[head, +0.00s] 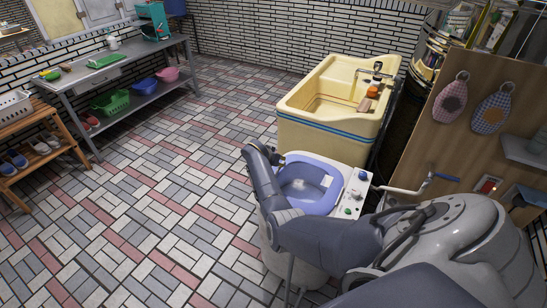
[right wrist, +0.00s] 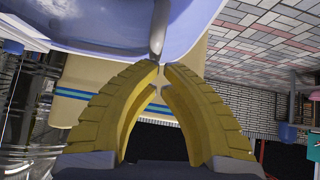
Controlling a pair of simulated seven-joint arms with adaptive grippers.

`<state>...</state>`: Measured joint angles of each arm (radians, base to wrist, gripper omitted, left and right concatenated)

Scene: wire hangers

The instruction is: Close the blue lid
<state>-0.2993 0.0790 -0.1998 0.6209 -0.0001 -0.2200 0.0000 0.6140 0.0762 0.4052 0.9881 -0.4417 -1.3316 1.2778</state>
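A white washing machine stands in the middle of the head view, with a light blue round part (head: 309,188) on top that has a pale hollow inside. I cannot clearly tell the lid from the blue rim around the hollow. My right gripper (head: 279,158) is at the machine's far left edge, mostly hidden by my own wrist. In the right wrist view its yellow fingers (right wrist: 162,68) nearly meet at the tips, with nothing clearly between them. A blue surface (right wrist: 195,22) with a greyish edge lies just past the tips; contact is unclear. My left gripper is out of view.
A cream tub (head: 325,137) with a blue stripe stands just behind the machine. A panel with knobs (head: 353,194) is at the machine's right side. A wooden board (head: 479,132) with hanging mitts stands at right. A metal table (head: 127,64) is far left; the tiled floor between is clear.

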